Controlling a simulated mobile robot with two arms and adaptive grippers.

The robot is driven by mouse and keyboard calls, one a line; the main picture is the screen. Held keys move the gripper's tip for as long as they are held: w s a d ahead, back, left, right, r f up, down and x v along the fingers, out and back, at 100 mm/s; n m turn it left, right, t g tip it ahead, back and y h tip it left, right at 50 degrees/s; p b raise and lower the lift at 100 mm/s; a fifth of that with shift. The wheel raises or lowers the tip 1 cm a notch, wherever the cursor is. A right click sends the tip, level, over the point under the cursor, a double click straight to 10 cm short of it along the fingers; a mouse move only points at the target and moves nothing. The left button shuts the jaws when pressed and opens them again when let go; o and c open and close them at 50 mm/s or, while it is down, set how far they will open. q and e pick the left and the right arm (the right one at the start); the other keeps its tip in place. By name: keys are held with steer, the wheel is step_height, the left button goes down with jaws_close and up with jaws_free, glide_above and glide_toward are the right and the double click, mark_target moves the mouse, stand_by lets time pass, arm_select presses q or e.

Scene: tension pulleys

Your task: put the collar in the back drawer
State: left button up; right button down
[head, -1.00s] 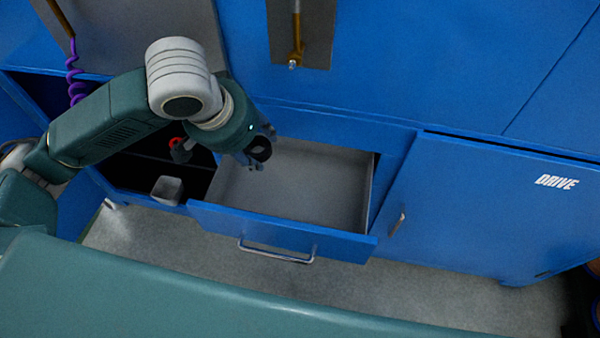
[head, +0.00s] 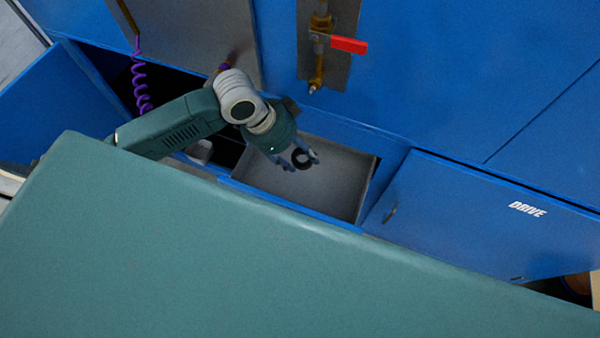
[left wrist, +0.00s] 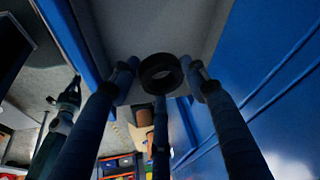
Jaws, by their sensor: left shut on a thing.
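The collar (head: 302,159) is a small black ring. My left gripper (head: 304,157) is shut on it and holds it over the open drawer (head: 338,190), which has a grey inside and a blue frame. In the left wrist view the collar (left wrist: 160,73) sits between the fingertips, with the grey drawer inside (left wrist: 145,28) beyond it. I cannot tell how high the collar is above the drawer floor. The drawer's front is mostly hidden in the head view. A dark claw shape in the left wrist view looks like my right gripper (left wrist: 68,93); its jaws are unclear.
A blue door marked DRIVE (head: 480,210) is right of the drawer. A dark open compartment with a pale container (head: 199,150) is on the left. A red-handled valve (head: 348,45) and a purple coiled hose (head: 140,88) are above. My green body covers the lower foreground.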

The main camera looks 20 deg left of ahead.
arm_select(q)
step_height(320, 180, down, 12)
steer(key=shift+r, duration=0.1)
stand_by(0.5)
steer(key=shift+f, duration=0.6)
steer(key=o, duration=1.2)
steer(key=shift+c, duration=0.2)
steer(key=shift+r, duration=0.35)
steer(key=v, duration=1.2)
steer(key=shift+r, duration=0.35)
steer(key=shift+d, duration=0.1)
